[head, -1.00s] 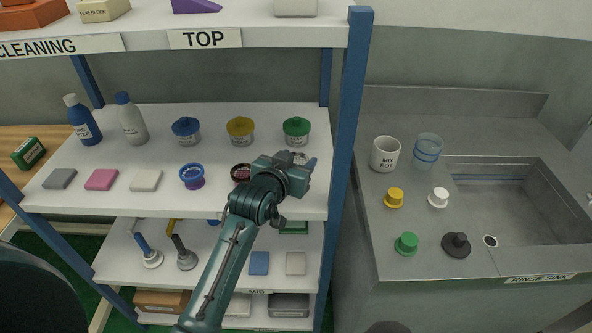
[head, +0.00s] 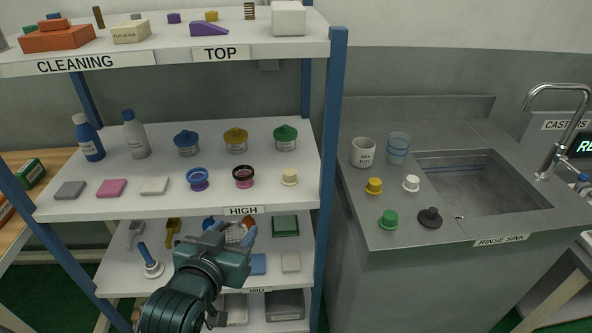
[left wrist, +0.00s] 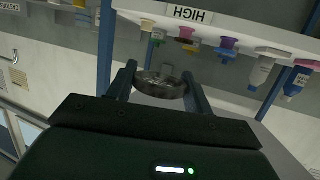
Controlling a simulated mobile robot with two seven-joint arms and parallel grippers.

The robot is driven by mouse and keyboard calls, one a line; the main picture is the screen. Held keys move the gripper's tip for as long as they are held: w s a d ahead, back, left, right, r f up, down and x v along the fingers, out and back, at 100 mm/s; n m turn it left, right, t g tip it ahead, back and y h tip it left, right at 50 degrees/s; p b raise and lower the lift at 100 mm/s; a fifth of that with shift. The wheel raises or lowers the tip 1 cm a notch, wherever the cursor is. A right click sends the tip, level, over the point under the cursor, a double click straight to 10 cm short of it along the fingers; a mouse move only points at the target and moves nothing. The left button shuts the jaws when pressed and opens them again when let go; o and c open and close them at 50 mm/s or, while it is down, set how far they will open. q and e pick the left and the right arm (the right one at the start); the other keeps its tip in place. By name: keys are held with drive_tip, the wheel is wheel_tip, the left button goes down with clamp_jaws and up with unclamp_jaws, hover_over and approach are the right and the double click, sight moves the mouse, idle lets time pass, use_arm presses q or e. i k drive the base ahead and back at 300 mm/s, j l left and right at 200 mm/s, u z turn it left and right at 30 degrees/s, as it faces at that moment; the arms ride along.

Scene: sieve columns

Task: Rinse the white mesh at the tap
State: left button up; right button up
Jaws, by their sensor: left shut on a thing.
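My left gripper (head: 233,232) is shut on a small round mesh disc, which I take to be the white mesh (head: 236,234). It is held in front of the middle shelf, below the HIGH label. In the left wrist view the mesh (left wrist: 160,86) is a flat disc with a greyish rim between the two fingers (left wrist: 158,90); its colour looks dull there. The tap (head: 556,125) is a curved metal spout at the right of the rinse sink (head: 540,212), far right of the gripper. My right gripper is not in view.
A blue shelf post (head: 329,170) stands between my gripper and the sink. The sink's counter holds a mix pot (head: 362,152), a clear blue-banded cup (head: 397,147) and several coloured caps. The high shelf (head: 110,208) holds bottles, jars and sieve parts. The basin (head: 485,190) looks empty.

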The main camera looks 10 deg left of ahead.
sight(583, 176)
drive_tip(key=i+l, duration=0.1)
drive_tip(key=l, duration=0.3)
drive_tip(key=i+l, duration=0.15)
drive_tip(key=l, duration=0.25)
drive_tip(key=i+l, duration=0.1)
drive_tip(key=l, duration=0.35)
drive_tip(key=i+l, duration=0.1)
drive_tip(key=l, duration=0.3)
drive_tip(key=i+l, duration=0.15)
drive_tip(key=l, duration=0.25)
drive_tip(key=i+l, duration=0.1)
drive_tip(key=l, duration=0.3)
drive_tip(key=i+l, duration=0.1)
drive_tip(key=l, duration=0.3)
